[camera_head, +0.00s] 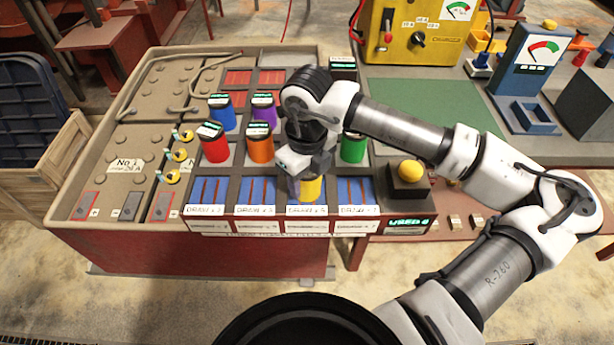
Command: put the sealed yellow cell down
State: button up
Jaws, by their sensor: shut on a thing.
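The yellow cell (313,189) is at the front of the engine bench, partly hidden behind my gripper (305,172). My gripper points down and is shut on the cell. The cell is over the third of the front blue-striped bays (292,192), counted from the left. I cannot tell whether its base touches the bay floor. Its top and any seal are hidden by the gripper.
Red (215,149), orange (260,151), blue (222,118), purple (265,112) and green (353,150) cells stand close around the gripper. A black box with a yellow button (410,171) is to the right. A green mat (425,108) behind is clear.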

jog(key=o, duration=1.4)
jog(key=shift+r+p, duration=0.25)
jog(key=shift+p, duration=0.2)
notch_tip(320, 180, up, 12)
jog(key=shift+f+b, duration=0.1)
jog(key=shift+b, duration=0.8)
